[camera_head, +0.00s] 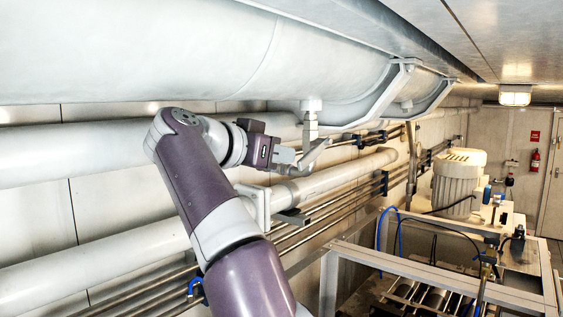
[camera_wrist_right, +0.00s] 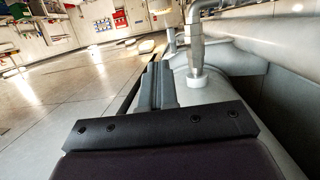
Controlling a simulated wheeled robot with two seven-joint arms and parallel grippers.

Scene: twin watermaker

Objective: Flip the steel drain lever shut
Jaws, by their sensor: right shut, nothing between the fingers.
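The steel drain valve (camera_head: 311,127) hangs from the underside of the big pale vessel. Its steel lever (camera_head: 316,152) slopes down to the left from the valve's lower end. My right gripper (camera_head: 293,158) is shut and empty, with its fingertips beside the lever's lower end. I cannot tell whether they touch. In the right wrist view the closed fingers (camera_wrist_right: 160,85) lie just left of the valve body (camera_wrist_right: 195,48), and part of the lever (camera_wrist_right: 208,6) shows at the top edge. My left gripper is not in view.
The large vessel (camera_head: 190,50) runs overhead, with a grey bracket (camera_head: 388,92) to the right of the valve. Pale pipes (camera_head: 90,255) and thin steel lines run along the wall below. A metal frame (camera_head: 440,268) stands at lower right.

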